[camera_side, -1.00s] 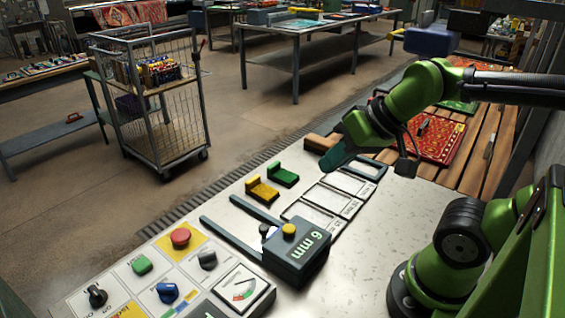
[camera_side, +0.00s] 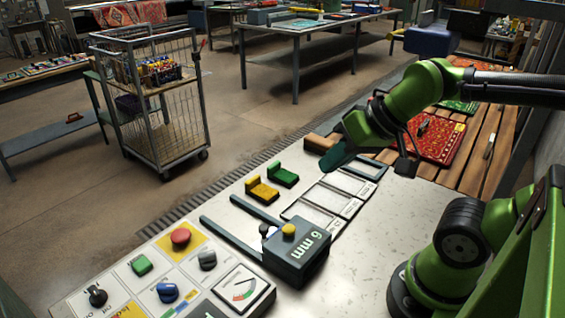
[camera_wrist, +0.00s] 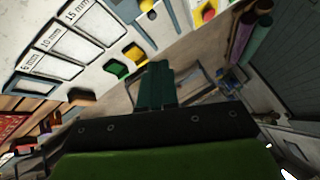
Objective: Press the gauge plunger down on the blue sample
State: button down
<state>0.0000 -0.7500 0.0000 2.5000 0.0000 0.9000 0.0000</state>
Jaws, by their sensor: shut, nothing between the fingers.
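The gauge (camera_side: 296,262) is a dark grey block marked "6 mm" on the pale table, with a yellow round knob (camera_side: 289,230) on top, likely its plunger. A small blue and white bit (camera_side: 269,232) shows beside the knob; whether it is the blue sample I cannot tell. My gripper (camera_side: 337,160) has teal fingers, shut and empty, above the table's far part, behind and to the right of the gauge and apart from it. The shut fingers (camera_wrist: 157,83) also show in the wrist view; the knob (camera_wrist: 147,5) is at its top edge.
A yellow block (camera_side: 262,191), a green block (camera_side: 284,175) and a brown block (camera_side: 320,143) stand along the far edge. Two dark rails (camera_side: 232,240) lead to the gauge. A button panel with a red button (camera_side: 180,237) is at the left. Bare table lies right of the gauge.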

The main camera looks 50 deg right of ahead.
jog(key=m+g+y, duration=0.4)
jog(key=m+y, duration=0.3)
jog(key=m, duration=0.2)
send_over(293, 226)
notch_tip(293, 226, down, 5)
jog(key=shift+f, duration=4.4)
jog(key=shift+f, duration=0.1)
jog(key=shift+f, duration=0.3)
